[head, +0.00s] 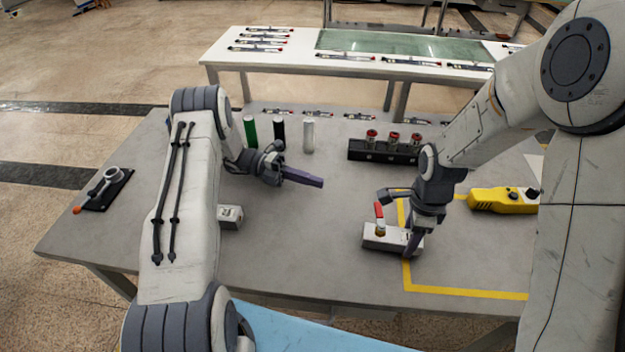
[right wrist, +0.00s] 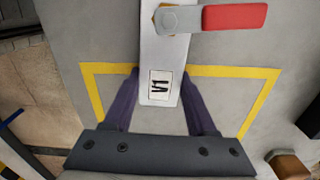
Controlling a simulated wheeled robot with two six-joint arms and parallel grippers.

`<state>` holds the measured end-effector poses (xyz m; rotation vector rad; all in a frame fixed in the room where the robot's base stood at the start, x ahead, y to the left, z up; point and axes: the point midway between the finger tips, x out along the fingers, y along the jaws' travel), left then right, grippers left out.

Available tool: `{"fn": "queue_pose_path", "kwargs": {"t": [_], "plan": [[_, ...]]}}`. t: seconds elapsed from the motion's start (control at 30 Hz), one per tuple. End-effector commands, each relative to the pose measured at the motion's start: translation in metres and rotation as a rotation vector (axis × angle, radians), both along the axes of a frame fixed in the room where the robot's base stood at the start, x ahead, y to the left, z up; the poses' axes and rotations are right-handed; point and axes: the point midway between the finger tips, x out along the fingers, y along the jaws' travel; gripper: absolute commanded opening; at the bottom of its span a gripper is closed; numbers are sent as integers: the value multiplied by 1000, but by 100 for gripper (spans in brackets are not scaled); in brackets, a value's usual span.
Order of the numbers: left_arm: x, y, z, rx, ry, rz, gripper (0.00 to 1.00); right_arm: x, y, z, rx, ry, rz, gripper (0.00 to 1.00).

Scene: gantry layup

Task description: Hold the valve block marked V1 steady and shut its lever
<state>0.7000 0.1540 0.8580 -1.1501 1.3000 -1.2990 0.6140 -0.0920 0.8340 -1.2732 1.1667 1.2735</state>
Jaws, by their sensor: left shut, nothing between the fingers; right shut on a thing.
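The valve block marked V1 (head: 375,239) is a pale block on the grey table, at the left edge of the yellow taped outline. Its label (right wrist: 159,84) shows in the right wrist view. Its red lever (head: 379,212) sits on a brass stem and lies crosswise to the block's length; it also shows in the right wrist view (right wrist: 235,16). My right gripper (head: 412,246) is shut on the block's right end, one finger on each side. My left gripper (head: 318,182) is shut and empty above the table, left of and behind the block, apart from the lever.
A second pale block (head: 231,212) is partly hidden behind my left arm. Green (head: 250,132), black (head: 279,131) and white (head: 308,136) cylinders stand at the back. A black rack (head: 370,151) with red-topped parts and a yellow control box (head: 497,201) stand nearby. The table's front middle is clear.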

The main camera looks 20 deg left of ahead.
Motion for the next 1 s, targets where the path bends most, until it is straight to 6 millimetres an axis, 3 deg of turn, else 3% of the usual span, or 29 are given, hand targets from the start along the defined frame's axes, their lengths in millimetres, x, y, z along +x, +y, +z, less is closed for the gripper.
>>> {"fn": "queue_pose_path", "kwargs": {"t": [0.37, 0.47, 0.5, 0.8, 1.0], "plan": [[0, 0, 0, 0, 0, 0, 0, 0, 0, 0, 0, -1, 0, 0], [-1, -2, 0, -1, 1, -1, 34, 0, 0, 0, 0, -1, 0, 0], [-3, -6, 0, -2, 1, 0, 41, 0, 0, 0, 0, -1, 0, 0], [-31, -48, 0, -3, 0, 9, 41, 0, 0, 0, 0, -1, 0, 0], [-36, -72, -1, -2, -1, 9, 41, 0, 0, 0, 0, -1, 0, 0]]}}
